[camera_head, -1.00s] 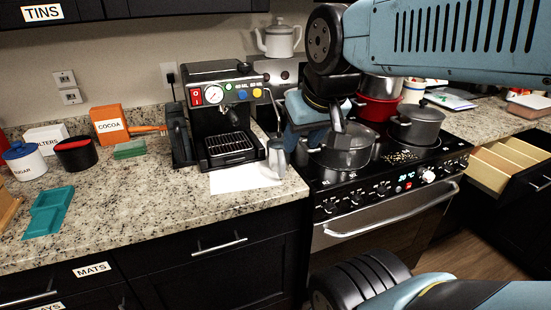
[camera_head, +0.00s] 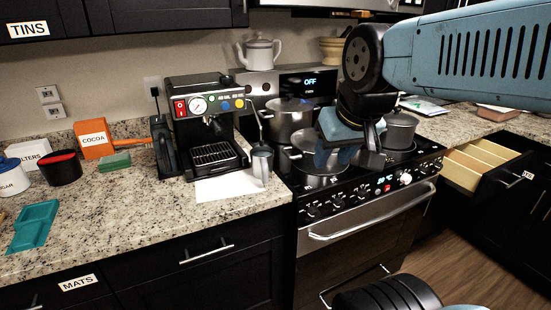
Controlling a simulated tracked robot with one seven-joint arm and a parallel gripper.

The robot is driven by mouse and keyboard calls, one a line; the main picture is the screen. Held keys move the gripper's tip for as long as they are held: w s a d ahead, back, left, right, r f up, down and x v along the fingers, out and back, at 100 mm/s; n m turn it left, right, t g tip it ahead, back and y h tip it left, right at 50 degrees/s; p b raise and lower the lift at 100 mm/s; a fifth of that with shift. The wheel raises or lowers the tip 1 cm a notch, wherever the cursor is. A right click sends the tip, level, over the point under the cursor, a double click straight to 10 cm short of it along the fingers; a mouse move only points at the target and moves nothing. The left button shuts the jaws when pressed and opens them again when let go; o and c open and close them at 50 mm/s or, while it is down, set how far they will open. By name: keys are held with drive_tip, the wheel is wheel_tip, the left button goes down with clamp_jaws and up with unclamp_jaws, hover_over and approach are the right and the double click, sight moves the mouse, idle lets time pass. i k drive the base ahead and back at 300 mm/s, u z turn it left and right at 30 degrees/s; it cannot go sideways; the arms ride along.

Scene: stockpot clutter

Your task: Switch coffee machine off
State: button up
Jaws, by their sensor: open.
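The coffee machine (camera_head: 205,122) is a black and steel espresso maker on the granite counter, left of the stove. Its front panel carries a red switch (camera_head: 180,108) at the left, a round white dial, and green, blue and yellow buttons. Whether the switch is set on or off is too small to tell. My gripper (camera_head: 346,160) is open, points down over the stove pots, and is well to the right of the machine, not touching it. The pot under it is partly hidden.
A stockpot (camera_head: 290,118) and other pots crowd the stove. An open drawer (camera_head: 488,160) juts out at right. A cocoa box (camera_head: 95,138) stands at left.

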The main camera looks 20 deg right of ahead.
sight(180, 108)
drive_tip(key=u, duration=0.75)
drive_tip(key=i, duration=0.1)
drive_tip(key=z, duration=2.45)
drive_tip(key=k, duration=1.75)
drive_tip(key=u, duration=1.15)
drive_tip(key=i, duration=1)
drive_tip(key=z, duration=0.1)
